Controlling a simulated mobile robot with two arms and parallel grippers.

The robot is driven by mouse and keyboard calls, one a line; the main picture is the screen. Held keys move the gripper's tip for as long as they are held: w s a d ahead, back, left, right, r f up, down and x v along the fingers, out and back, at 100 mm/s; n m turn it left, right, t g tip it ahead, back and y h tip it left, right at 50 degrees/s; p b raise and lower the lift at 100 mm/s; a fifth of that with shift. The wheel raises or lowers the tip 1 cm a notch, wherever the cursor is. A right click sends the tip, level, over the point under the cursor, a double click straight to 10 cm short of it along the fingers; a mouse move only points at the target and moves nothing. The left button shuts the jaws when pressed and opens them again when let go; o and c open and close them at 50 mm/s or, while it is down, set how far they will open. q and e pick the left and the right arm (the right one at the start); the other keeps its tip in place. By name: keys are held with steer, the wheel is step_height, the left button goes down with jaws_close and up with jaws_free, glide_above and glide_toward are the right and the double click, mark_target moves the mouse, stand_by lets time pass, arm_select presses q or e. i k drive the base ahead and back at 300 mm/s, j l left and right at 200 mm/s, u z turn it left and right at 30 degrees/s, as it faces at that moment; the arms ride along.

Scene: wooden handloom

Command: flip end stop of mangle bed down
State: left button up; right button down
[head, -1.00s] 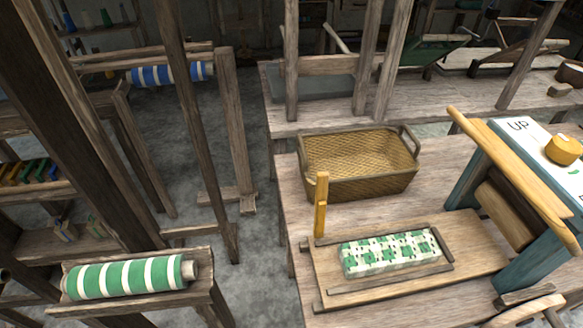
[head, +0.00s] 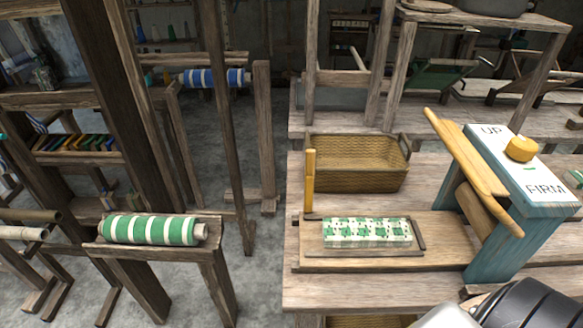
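The mangle bed (head: 450,226) is a flat wooden board on the bench at the right, with a green and white patterned cloth (head: 366,232) lying on it. The end stop (head: 310,182) is a yellow upright post at the bed's left end. It stands vertical. The teal mangle frame (head: 512,240) with its wooden roller (head: 476,212) stands over the bed's right end. No gripper shows. A white and black part at the bottom right looks like my own arm, but its gripper is out of the picture.
A wicker basket (head: 357,163) stands on the bench (head: 345,290) behind the bed. A long yellow lever (head: 474,168) slopes across the mangle top, beside a yellow knob (head: 520,149). A green-striped roll (head: 152,230) rests on a wooden stand at the left. Open floor lies between.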

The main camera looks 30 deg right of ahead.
mark_target(309, 175)
steer(key=k+u, duration=0.2)
steer(key=k, duration=0.9)
